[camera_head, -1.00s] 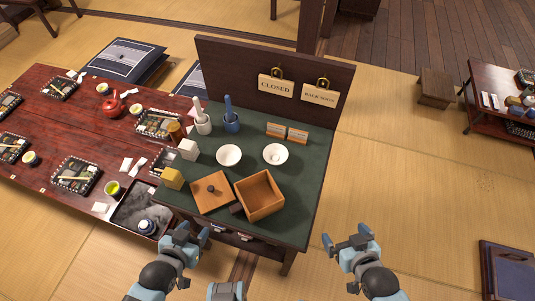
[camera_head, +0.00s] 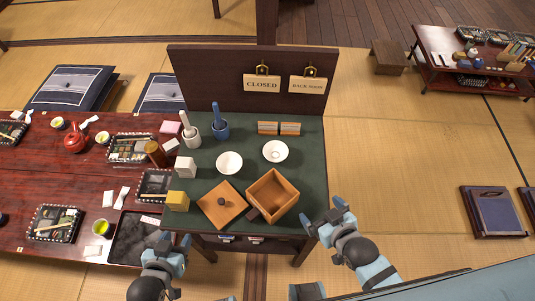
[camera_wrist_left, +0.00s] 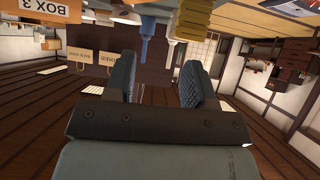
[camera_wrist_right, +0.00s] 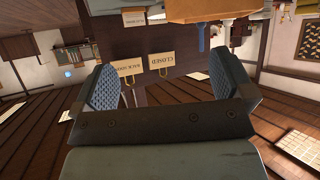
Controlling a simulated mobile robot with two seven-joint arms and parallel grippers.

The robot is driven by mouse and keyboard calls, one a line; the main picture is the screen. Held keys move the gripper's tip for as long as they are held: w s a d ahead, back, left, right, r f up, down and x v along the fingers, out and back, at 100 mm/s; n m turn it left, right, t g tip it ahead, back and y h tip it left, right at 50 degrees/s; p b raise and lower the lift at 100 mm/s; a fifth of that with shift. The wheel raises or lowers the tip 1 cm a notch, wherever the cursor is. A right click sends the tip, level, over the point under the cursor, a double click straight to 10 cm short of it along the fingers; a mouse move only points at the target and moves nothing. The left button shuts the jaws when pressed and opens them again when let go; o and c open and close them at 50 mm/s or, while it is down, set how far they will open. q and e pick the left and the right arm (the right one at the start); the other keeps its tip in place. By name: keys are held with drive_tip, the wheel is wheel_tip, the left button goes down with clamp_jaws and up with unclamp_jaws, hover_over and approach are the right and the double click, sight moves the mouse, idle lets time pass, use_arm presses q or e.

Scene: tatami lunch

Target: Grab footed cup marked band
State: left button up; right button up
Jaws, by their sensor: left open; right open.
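Two white round cups or bowls stand on the green counter top. The left cup (camera_head: 229,163) looks plain inside, and the right cup (camera_head: 275,152) shows a small ring in its middle. From above I cannot tell which has a foot or a band mark. My left gripper (camera_head: 176,246) is open and empty in front of the counter's front left corner. My right gripper (camera_head: 330,217) is open and empty beside the front right corner. Both are well apart from the cups. The wrist views show bare jaws, left (camera_wrist_left: 160,80) and right (camera_wrist_right: 165,90).
On the green counter (camera_head: 308,180), an open wooden box (camera_head: 288,193) and its lid (camera_head: 222,204) lie in front of the cups. White (camera_head: 185,167) and yellow (camera_head: 177,200) blocks stand left, two mortars with pestles (camera_head: 220,127) behind. A dark sign board (camera_head: 210,75) closes the back.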

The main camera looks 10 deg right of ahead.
drive_tip(key=w+a+r+n+t+y+b, duration=0.5)
drive_tip(key=w+a+r+n+y, duration=0.2)
drive_tip(key=w+a+r+n, duration=0.5)
drive_tip(key=w+a+r+n+g+y+b, duration=0.2)
drive_tip(key=a+n+g+y, duration=0.5)
drive_tip(key=n, duration=0.6)
drive_tip(key=n+g+h+b, duration=1.05)
drive_tip(key=n+h, duration=0.65)
drive_tip(key=n, duration=1.4)
hover_over(275, 155)
wheel_tip(275, 155, down, 12)
drive_tip(key=r, duration=0.1)
drive_tip(key=shift+t, duration=0.45)
wheel_tip(275, 155, down, 7)
drive_tip(key=shift+d+f, duration=0.1)
drive_tip(key=shift+f, duration=0.85)
wheel_tip(275, 155, down, 4)
drive_tip(key=shift+f, duration=0.2)
use_arm(q)
wheel_tip(275, 155, down, 14)
drive_tip(key=w, duration=0.1)
drive_tip(key=shift+w+f, duration=0.2)
use_arm(e)
drive_tip(key=c, duration=0.5)
